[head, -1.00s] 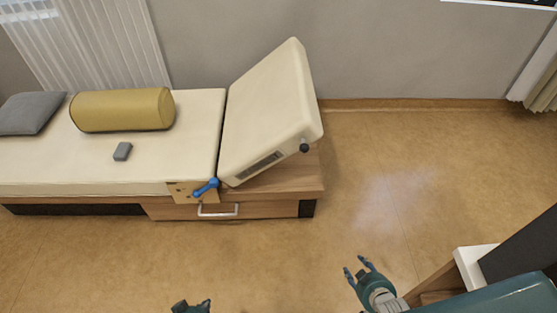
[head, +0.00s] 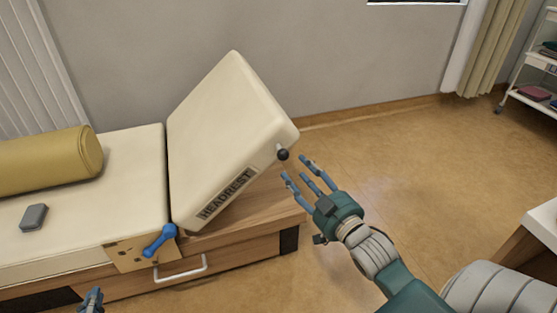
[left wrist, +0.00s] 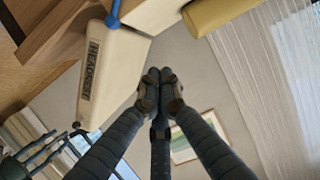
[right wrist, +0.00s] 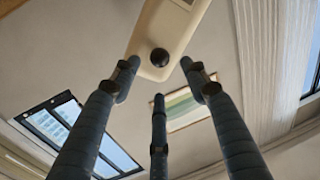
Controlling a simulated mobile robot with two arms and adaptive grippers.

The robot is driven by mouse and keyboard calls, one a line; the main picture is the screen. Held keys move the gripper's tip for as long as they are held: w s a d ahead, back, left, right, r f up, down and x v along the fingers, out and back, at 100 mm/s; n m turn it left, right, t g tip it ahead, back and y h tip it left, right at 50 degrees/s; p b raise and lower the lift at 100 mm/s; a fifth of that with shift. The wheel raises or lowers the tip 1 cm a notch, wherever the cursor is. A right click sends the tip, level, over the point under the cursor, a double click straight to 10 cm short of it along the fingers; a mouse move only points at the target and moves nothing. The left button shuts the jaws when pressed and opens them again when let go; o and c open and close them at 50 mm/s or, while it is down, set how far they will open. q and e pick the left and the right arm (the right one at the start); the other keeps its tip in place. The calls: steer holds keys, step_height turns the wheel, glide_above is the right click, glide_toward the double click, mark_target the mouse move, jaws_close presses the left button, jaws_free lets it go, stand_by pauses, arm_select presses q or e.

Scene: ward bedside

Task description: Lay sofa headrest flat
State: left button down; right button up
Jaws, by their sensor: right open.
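The cream headrest (head: 225,130) of the sofa is tilted up at the right end, with a "HEADREST" label on its near side. A black knob (head: 283,155) sits on its right edge; the knob (right wrist: 159,57) also shows in the right wrist view. A blue lever (head: 160,240) is on the wooden side plate at the hinge. My right gripper (head: 305,176) is open just right of the knob, apart from it. My left gripper (head: 91,298) is at the bottom left edge, mostly cut off; in the left wrist view its fingertips (left wrist: 158,76) are together with nothing visible between them.
A yellow bolster (head: 45,163) and a grey remote-like object (head: 34,217) lie on the flat sofa part (head: 125,150). A drawer handle (head: 181,269) is below the lever. A white cabinet (head: 545,225) stands at right, and a trolley (head: 535,95) behind. The floor between is clear.

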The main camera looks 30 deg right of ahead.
mark_target(286, 159)
steer(key=w, duration=0.2)
steer(key=w+b, duration=0.1)
steer(key=w, duration=0.2)
steer(key=w+b, duration=0.1)
steer(key=w, duration=0.2)
steer(key=shift+w+d+f, duration=0.1)
steer(key=shift+w+d, duration=0.1)
steer(key=shift+d, duration=0.1)
arm_select(q)
step_height(286, 159, up, 12)
steer(key=w+d+t+h, duration=0.1)
steer(key=t+h, duration=0.1)
steer(key=t, duration=0.3)
steer(key=shift+d+f+t, duration=0.15)
steer(key=shift+d+t, duration=0.25)
arm_select(e)
steer(key=shift+w, duration=0.35)
jaws_close()
